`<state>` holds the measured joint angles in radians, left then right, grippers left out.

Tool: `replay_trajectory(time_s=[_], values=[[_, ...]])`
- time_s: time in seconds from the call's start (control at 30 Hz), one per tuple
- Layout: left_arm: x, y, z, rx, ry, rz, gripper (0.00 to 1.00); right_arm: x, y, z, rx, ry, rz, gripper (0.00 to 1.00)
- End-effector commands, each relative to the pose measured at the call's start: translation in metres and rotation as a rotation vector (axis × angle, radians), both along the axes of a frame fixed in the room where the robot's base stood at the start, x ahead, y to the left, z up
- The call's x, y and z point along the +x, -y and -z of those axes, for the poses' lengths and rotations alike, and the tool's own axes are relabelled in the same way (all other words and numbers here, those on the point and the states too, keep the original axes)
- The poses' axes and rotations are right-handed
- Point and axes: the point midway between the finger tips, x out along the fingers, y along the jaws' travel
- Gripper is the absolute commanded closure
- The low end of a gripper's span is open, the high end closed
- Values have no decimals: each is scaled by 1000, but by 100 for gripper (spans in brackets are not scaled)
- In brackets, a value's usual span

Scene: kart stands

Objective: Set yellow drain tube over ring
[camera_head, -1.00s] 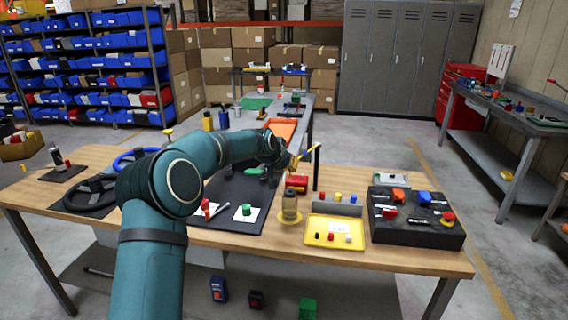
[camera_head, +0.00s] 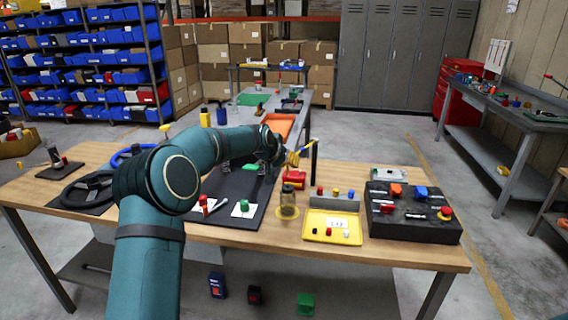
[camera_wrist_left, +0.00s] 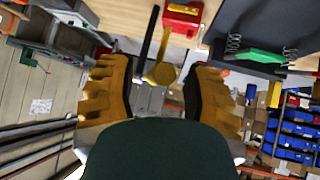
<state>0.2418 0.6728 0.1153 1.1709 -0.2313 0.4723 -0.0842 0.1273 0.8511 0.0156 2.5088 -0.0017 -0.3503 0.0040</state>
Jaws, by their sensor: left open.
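A thin yellow tube (camera_head: 308,145) shows beside the top of a black post (camera_head: 314,168) behind the front table's red box. In the left wrist view the yellow tube (camera_wrist_left: 158,62) has a rounded near end and lies between my open finger pads, with a gap on both sides. The black post (camera_wrist_left: 149,30) runs beside it. My left gripper (camera_head: 292,158) is open and empty at the tube's left end. In the left wrist view my left gripper (camera_wrist_left: 157,88) frames the tube. I cannot pick out the ring for certain. My right gripper is out of view.
The red box (camera_head: 293,180) stands by the post's foot. A clear jar (camera_head: 289,203) on a yellow disc, a yellow tray (camera_head: 333,238) and a black organiser (camera_head: 412,224) stand in front and right. A black mat (camera_head: 222,215) lies under my arm.

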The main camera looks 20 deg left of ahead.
Motion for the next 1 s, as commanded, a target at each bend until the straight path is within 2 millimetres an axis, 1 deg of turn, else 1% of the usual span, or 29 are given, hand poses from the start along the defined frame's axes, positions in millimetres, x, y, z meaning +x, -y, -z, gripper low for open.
replay_trajectory(time_s=[0.17, 0.4, 0.6, 0.77, 1.0], values=[[-18, -3, -18, 1, 2, -1, 50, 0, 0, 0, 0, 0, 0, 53], [-53, -6, -51, 1, 1, -2, 50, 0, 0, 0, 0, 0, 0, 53], [-75, -8, -71, 1, 0, -1, 50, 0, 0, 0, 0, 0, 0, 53], [-83, -9, -78, 1, -2, 0, 50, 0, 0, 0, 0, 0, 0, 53], [-84, -9, -79, 1, -2, 0, 50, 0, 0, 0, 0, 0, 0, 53]])
